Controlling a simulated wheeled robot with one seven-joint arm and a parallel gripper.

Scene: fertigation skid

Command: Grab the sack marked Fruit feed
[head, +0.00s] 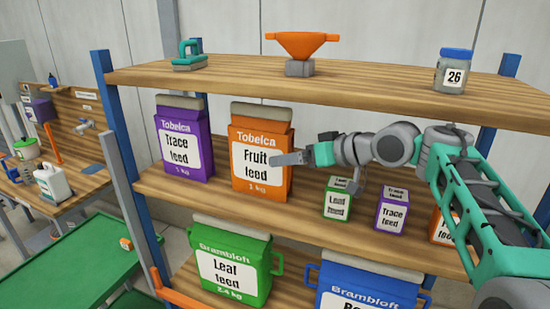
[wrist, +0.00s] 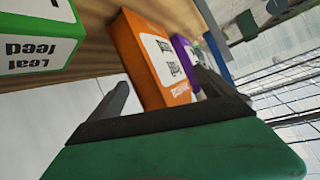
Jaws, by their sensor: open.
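The orange Tobelca sack marked Fruit feed (head: 262,190) stands upright on the middle shelf, beside a purple Trace feed sack (head: 184,150). My gripper (head: 278,158) reaches in from the right, its finger overlapping the sack's label and right edge in the head view. In the wrist view the orange sack (wrist: 150,60) shows upside down, ahead of my open gripper (wrist: 160,77), mostly framed between the two fingers. I see nothing held. I cannot tell whether a finger touches the sack.
Small green Leaf feed (head: 337,207) and purple Trace feed (head: 392,210) packs stand to the right on the same shelf (head: 300,231). A green Brambloft sack (head: 234,270) is below. The top shelf (head: 380,80) holds an orange funnel (head: 300,45) and a jar (head: 453,72).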

